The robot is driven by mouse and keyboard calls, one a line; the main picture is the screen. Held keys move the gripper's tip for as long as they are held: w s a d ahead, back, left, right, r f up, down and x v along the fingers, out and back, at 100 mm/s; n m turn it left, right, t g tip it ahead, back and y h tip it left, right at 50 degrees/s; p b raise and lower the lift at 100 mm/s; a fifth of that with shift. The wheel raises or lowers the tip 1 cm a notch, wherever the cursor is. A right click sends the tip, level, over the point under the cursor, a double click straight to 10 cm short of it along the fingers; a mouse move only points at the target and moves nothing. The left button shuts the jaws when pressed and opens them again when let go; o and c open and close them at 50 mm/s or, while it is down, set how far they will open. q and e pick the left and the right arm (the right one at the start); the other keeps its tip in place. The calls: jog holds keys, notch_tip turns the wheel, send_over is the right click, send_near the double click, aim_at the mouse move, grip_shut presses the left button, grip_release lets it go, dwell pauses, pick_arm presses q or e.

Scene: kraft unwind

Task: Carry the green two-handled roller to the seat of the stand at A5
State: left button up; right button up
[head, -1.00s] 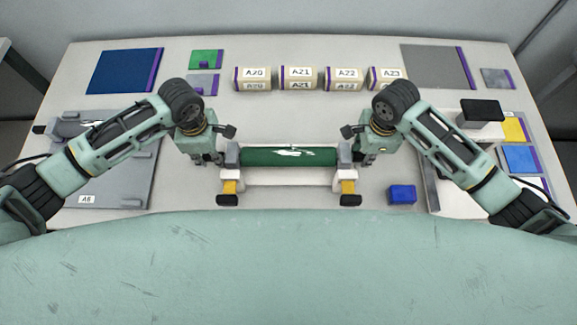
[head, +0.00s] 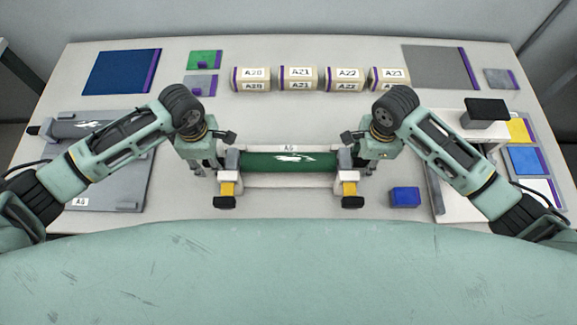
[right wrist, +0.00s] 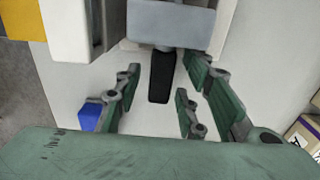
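The green roller (head: 265,161) lies level across a pale stand (head: 290,180) at the centre of the table, with end blocks at both sides. A label that seems to read A6 or AG (head: 288,148) shows just behind it. My left gripper (head: 208,168) is at the roller's left end and looks open; its fingertips are partly hidden. My right gripper (head: 367,165) is at the right end. In the right wrist view its fingers (right wrist: 160,100) stand apart around a black handle (right wrist: 161,78) below a grey block, with gaps on both sides.
A blue block (head: 405,197) sits right of the stand. A grey plate (head: 115,195) with another roller lies left, partly under my arm. Several labelled rolls (head: 300,78) stand behind. A white fixture with a black top (head: 486,112) is at right. Table between rolls and stand is clear.

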jog(key=shift+r, duration=0.2)
pick_arm(q)
notch_tip(320, 180, up, 12)
pick_arm(e)
notch_tip(320, 180, up, 12)
jog(key=shift+f, duration=0.15)
dwell(0.3)
dwell(0.5)
